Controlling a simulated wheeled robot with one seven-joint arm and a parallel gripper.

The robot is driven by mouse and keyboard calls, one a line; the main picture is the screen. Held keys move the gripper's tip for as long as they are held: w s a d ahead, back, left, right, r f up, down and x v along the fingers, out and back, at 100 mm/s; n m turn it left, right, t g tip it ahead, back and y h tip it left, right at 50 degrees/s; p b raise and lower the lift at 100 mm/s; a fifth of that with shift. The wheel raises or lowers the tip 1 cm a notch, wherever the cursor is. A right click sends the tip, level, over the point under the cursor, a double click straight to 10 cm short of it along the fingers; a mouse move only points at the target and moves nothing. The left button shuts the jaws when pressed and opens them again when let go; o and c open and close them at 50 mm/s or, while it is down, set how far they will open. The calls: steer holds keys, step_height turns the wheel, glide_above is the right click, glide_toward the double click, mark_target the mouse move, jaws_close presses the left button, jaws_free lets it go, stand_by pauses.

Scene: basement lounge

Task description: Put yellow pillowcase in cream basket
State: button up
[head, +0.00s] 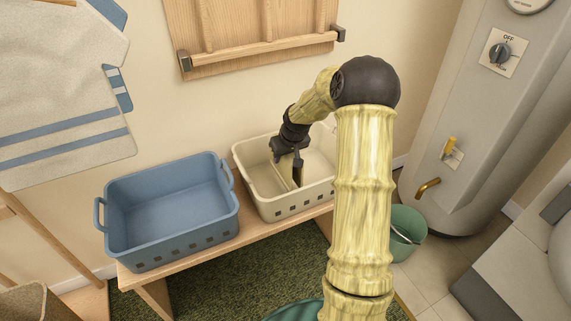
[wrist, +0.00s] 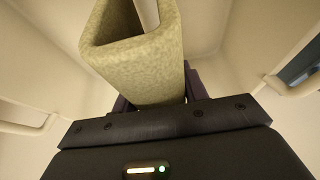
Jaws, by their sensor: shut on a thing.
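The cream basket (head: 303,203) stands on a wooden bench, to the right of a blue basket. My gripper (head: 289,172) reaches down inside the cream basket, below its rim. In the wrist view the yellow pillowcase (wrist: 140,68) is a folded, yellowish-green mottled cloth with an open, hollow fold. My gripper is shut on it, and pale basket walls surround it. In the head view my gripper and arm hide most of the pillowcase. I cannot tell whether the cloth touches the basket floor.
The blue basket (head: 170,208) on the bench (head: 262,234) is empty. A green bucket (head: 407,232) stands on the floor at the right, beside a grey tank (head: 468,130). A wooden rack (head: 255,45) hangs on the wall above the baskets.

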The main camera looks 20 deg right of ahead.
mark_target(292, 155)
step_height(292, 155, down, 3)
steer(key=shift+f+b, duration=0.1)
steer(key=shift+b, duration=0.35)
steer(key=o, duration=1.1)
steer(key=p+v, duration=0.5)
steer(key=v, duration=0.7)
